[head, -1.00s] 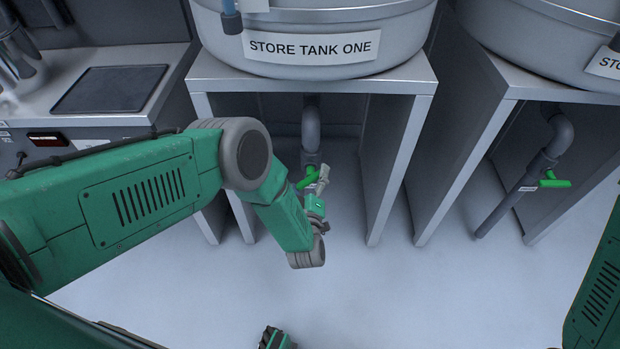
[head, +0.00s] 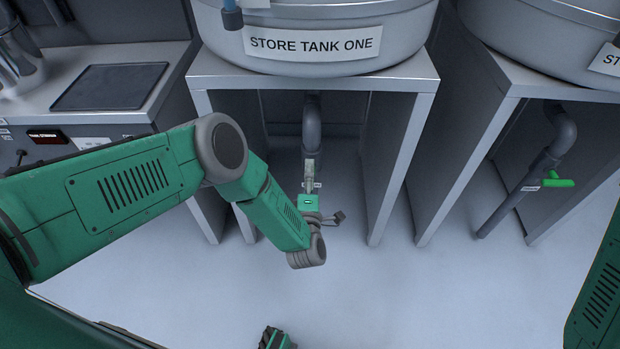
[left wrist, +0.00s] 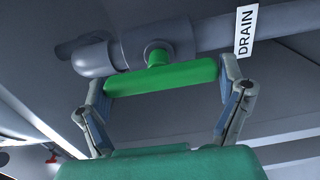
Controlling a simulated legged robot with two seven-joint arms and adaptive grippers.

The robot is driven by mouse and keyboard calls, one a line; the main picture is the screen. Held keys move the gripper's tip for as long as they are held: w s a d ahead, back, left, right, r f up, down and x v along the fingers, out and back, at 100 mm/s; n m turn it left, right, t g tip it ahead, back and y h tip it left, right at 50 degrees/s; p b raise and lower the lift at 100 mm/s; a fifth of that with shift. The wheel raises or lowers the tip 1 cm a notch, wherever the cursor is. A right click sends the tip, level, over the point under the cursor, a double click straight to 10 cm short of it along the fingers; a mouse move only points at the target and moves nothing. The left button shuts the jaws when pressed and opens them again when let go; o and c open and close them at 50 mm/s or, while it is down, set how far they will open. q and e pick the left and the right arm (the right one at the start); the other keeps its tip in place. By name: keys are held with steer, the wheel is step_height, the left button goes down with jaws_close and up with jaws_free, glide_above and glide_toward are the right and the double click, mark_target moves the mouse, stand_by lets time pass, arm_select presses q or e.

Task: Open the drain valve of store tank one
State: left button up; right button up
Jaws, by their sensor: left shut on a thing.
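Store tank one (head: 310,42) stands on a grey metal stand, its name label facing me. Its grey drain pipe (head: 312,125) comes down under the stand. My left gripper (head: 310,172) is at the lower part of this pipe and hides the valve handle in the head view. In the left wrist view, the green valve handle (left wrist: 160,77) lies between the two fingers of my left gripper, one at each end, and they are shut on it. The handle lies roughly along the pipe, beside a "DRAIN" tag (left wrist: 246,32).
The stand's legs (head: 385,170) flank the drain. To the right, another tank (head: 540,40) has its own drain pipe with a green handle (head: 557,182). A counter with a dark plate (head: 110,87) is at the left. The floor in front is mostly clear.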

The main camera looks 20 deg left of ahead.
arm_select(q)
steer(key=shift+w+a, duration=0.1)
steer(key=shift+a, duration=0.2)
steer(key=o, duration=0.9)
steer(key=shift+f, duration=0.15)
steer(key=v, duration=1.2)
